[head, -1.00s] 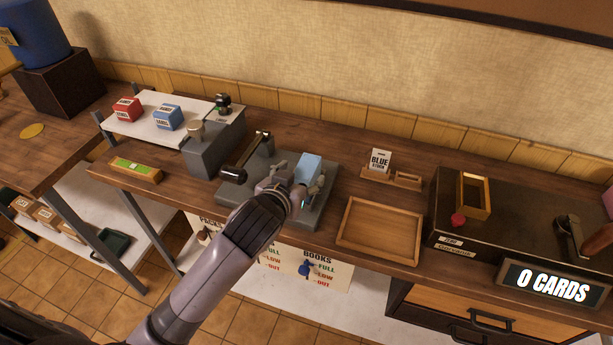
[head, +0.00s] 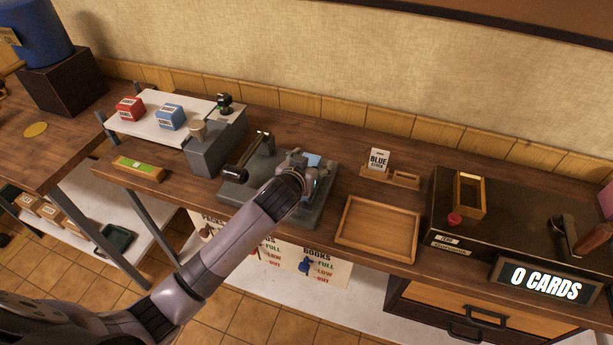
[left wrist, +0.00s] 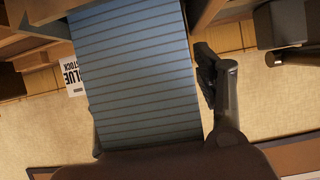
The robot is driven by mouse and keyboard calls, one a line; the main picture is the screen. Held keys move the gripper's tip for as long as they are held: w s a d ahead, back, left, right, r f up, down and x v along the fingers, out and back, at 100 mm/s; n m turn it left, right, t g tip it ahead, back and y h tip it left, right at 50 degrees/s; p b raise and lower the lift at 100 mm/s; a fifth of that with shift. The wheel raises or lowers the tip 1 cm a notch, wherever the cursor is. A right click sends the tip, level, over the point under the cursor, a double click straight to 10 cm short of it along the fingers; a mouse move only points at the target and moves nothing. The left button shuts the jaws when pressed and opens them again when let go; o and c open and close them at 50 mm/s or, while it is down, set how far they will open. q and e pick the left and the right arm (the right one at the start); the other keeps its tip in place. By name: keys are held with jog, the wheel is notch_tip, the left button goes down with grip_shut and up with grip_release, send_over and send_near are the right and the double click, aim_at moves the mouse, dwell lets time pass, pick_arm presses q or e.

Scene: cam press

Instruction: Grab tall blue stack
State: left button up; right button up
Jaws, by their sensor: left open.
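The tall blue stack (head: 313,160) stands on the grey press base (head: 318,208). My left gripper (head: 302,172) is at the stack and hides most of it in the head view. In the left wrist view the blue stack (left wrist: 135,75), with lined layered edges, fills the middle. One dark finger of my left gripper (left wrist: 150,100) shows on its right with a small gap. The other finger is mostly hidden behind the stack on the left. The left gripper is open around the stack. My right gripper is not in view.
The press lever (head: 245,160) stands just left of the gripper. An empty wooden tray (head: 344,246) lies to the right, with a "BLUE STOCK" card holder (head: 375,172) behind it. A dark cabinet (head: 440,215) stands farther right. Red and blue boxes (head: 170,117) sit on a white shelf.

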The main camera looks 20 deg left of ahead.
pick_arm(q)
grip_shut()
dwell(0.8)
